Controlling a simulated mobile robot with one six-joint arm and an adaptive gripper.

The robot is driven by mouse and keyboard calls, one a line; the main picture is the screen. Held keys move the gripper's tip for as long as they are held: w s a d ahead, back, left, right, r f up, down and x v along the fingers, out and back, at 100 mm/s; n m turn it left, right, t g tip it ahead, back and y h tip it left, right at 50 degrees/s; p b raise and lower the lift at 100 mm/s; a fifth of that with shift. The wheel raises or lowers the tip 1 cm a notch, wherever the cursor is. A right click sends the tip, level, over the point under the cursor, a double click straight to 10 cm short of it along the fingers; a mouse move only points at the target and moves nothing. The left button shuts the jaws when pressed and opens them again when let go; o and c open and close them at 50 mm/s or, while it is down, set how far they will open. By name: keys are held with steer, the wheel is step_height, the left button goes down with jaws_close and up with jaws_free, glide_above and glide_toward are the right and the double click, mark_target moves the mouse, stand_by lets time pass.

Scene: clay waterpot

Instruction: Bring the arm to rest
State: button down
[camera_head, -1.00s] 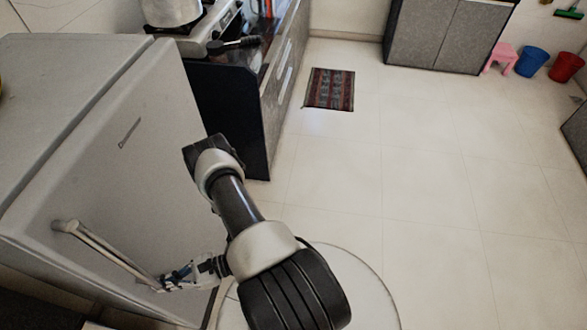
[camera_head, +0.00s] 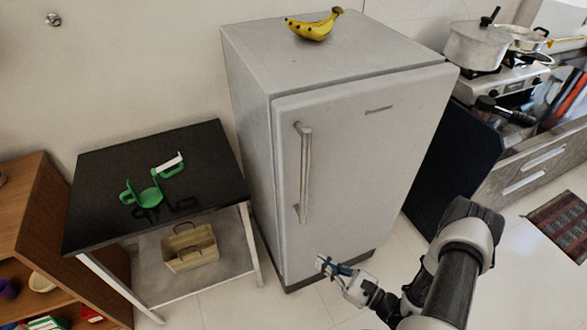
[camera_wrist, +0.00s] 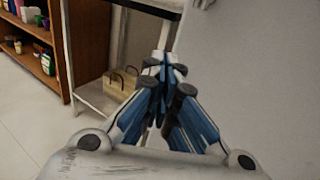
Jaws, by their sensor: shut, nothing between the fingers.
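My gripper (camera_head: 329,266) is in front of the lower part of the fridge door, apart from the door handle. Its blue-padded fingers are together and empty, as the wrist view also shows (camera_wrist: 165,68). My arm comes in from the lower right of the head view, bent at a grey and black joint. The grey fridge (camera_head: 360,150) stands upright with its door shut. Its long vertical handle (camera_head: 304,175) is above and left of my gripper.
Bananas (camera_head: 313,25) lie on the fridge. Left is a black-topped table (camera_head: 100,170) with a green item (camera_head: 150,193), and a basket (camera_head: 190,248) on its lower shelf. A wooden shelf (camera_head: 30,215) stands at far left. A stove with pots (camera_head: 475,45) is at right.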

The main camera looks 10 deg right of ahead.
steer(key=s+a+r+n+g, duration=0.1)
steer(key=a+r+n+g, duration=0.2)
steer(key=r+n+g, duration=0.3)
steer(key=s+a+r+n+g+y, duration=0.1)
steer(key=a+r+n+g, duration=0.15)
steer(key=r+n, duration=0.45)
steer(key=s+a+r+n+g, duration=0.25)
steer(key=r+g, duration=0.25)
steer(key=r, duration=0.4)
steer(key=s+d+r+n+t+h, duration=0.2)
steer(key=s+r+n+h, duration=0.3)
steer(key=r, duration=0.3)
steer(key=s+d+r+n+t+h, duration=0.2)
steer(key=s+d+r+n+h, duration=0.1)
steer(key=s+r+n+h, duration=0.2)
steer(key=shift+s+r+n+t+h, duration=0.4)
steer(key=shift+r+n+h, duration=0.75)
steer(key=shift+r+h, duration=0.35)
